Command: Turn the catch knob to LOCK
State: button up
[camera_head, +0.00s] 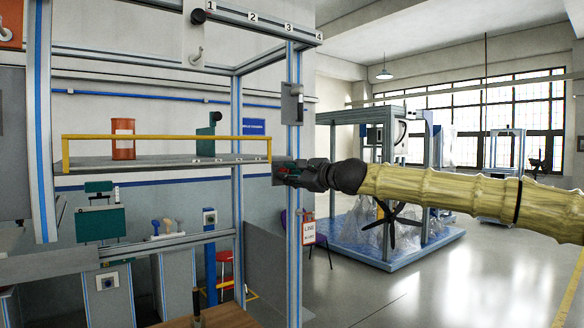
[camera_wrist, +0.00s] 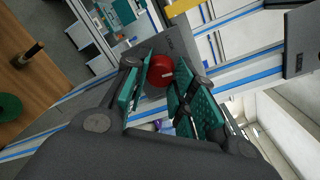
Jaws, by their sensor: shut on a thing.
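The catch knob (camera_wrist: 161,71) is a round red knob with a small pale mark on its face. It is mounted on a grey plate (camera_wrist: 181,44) on the aluminium frame post. In the wrist view my gripper (camera_wrist: 155,93) has its two green-padded fingers on either side of the knob, shut on it. In the head view my gripper (camera_head: 284,172) reaches in from the right to the post, and only a bit of red shows between its fingers. The plate carries small lettering that I cannot read, so I cannot tell which position the knob points to.
A shelf (camera_head: 190,164) with a yellow rail (camera_head: 165,138) and a red can (camera_head: 123,141) is left of the post. A grey box (camera_head: 292,104) sits on the post above my gripper. Open floor lies to the right.

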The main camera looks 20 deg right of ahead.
jog(key=n+h+b, duration=0.1)
jog(key=n, duration=0.8)
jog(key=shift+r+n, duration=0.15)
jog(key=shift+n, duration=0.25)
jog(key=shift+b, duration=0.35)
jog(key=o, duration=1.1)
jog(key=shift+c, duration=0.2)
jog(key=v, duration=1.2)
